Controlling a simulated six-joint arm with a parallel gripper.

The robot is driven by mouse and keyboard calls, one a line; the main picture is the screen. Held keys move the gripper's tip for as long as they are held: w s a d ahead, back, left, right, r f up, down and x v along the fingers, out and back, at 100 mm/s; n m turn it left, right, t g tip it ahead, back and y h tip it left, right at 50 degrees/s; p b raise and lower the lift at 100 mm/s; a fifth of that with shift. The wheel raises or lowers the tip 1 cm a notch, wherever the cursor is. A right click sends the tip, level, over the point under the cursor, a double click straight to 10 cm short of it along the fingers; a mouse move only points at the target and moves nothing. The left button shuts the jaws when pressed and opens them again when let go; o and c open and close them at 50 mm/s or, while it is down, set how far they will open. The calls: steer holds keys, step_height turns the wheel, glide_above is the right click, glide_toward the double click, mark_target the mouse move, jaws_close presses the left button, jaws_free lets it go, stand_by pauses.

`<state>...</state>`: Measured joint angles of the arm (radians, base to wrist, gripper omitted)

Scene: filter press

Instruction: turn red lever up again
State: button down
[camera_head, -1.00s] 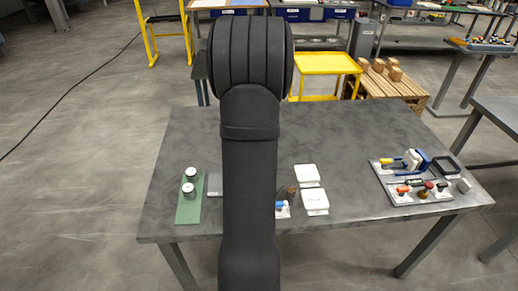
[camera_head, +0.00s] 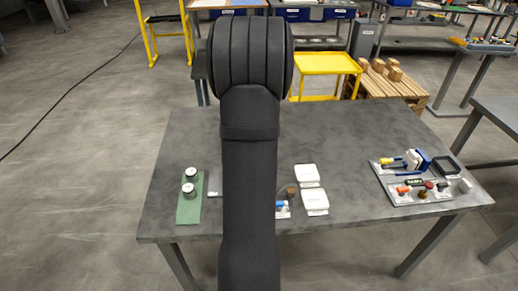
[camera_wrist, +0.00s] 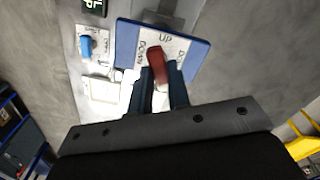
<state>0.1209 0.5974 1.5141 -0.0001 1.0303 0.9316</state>
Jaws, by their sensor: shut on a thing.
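The red lever (camera_wrist: 157,68) shows in the wrist view, on a blue-edged plate (camera_wrist: 205,50) with a white face. The word "UP" is printed on the face beyond the lever, with "DOWN" to the left of it and a partly cut-off marking to the right. My gripper (camera_wrist: 161,74) has its two dark fingers on either side of the lever and is shut on it. The lever's exact angle is hard to tell, as the fingers cover part of it. In the head view my own arm hides the lever and the gripper.
A blue handle (camera_wrist: 87,45) on a white plate and a green-digit display (camera_wrist: 92,6) lie left of the lever plate. In the head view, white boxes (camera_head: 315,200) stand right of my arm, two jars (camera_head: 189,182) left, and a tool board (camera_head: 400,198) far right. The table's back (camera_head: 350,130) is clear.

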steer(key=m, duration=0.5)
steer(key=shift+m, duration=0.4)
stand_by(0.4)
steer(key=c, duration=1.4)
jaws_free()
steer(key=shift+o, duration=0.2)
steer(key=shift+r, duration=0.1)
step_height(320, 180, up, 17)
steer(key=shift+r, duration=0.15)
step_height(320, 180, down, 18)
steer(key=shift+r, duration=0.25)
